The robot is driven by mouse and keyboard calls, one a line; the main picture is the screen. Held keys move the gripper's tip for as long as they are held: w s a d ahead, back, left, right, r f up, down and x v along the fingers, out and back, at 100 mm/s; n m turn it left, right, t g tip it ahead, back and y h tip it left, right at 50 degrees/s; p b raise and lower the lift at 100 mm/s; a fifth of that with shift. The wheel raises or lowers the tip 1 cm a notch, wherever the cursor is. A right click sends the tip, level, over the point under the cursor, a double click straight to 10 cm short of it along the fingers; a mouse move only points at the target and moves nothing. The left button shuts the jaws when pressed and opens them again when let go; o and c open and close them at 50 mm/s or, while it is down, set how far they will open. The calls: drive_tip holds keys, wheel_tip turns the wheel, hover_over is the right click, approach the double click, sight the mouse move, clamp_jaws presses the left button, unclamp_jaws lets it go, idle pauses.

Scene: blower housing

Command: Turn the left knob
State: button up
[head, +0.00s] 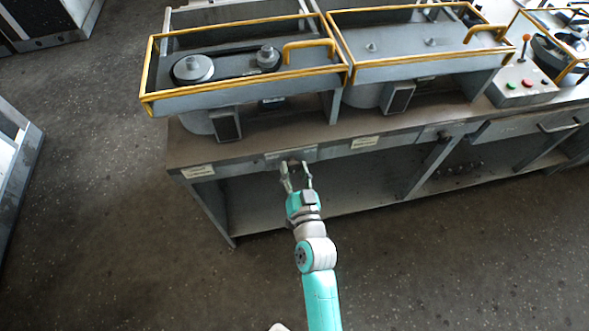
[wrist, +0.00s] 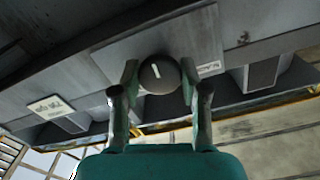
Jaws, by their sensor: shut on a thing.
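The left knob (wrist: 160,74) is a dark round knob with a white pointer mark, set on a grey plate (wrist: 205,38) on the front edge of the bench. In the wrist view the mark points nearly straight up, tilted slightly left. My gripper (wrist: 159,88) has one finger on each side of the knob and is shut on it. In the head view my gripper (head: 296,170) reaches the front edge of the bench, at the plate below the left machine. The knob is mostly hidden between the fingers there.
Pale labels (head: 198,171) sit on the bench front (head: 240,165) on both sides of the plate. Two machines with yellow guard rails (head: 245,78) stand on top. A control box (head: 521,85) with buttons is at the right. The floor (head: 130,260) in front is clear.

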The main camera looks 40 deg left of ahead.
drive_tip(key=shift+m, duration=2.2)
drive_tip(key=o, duration=1.1)
drive_tip(key=shift+o, duration=0.2)
drive_tip(key=v, duration=1.2)
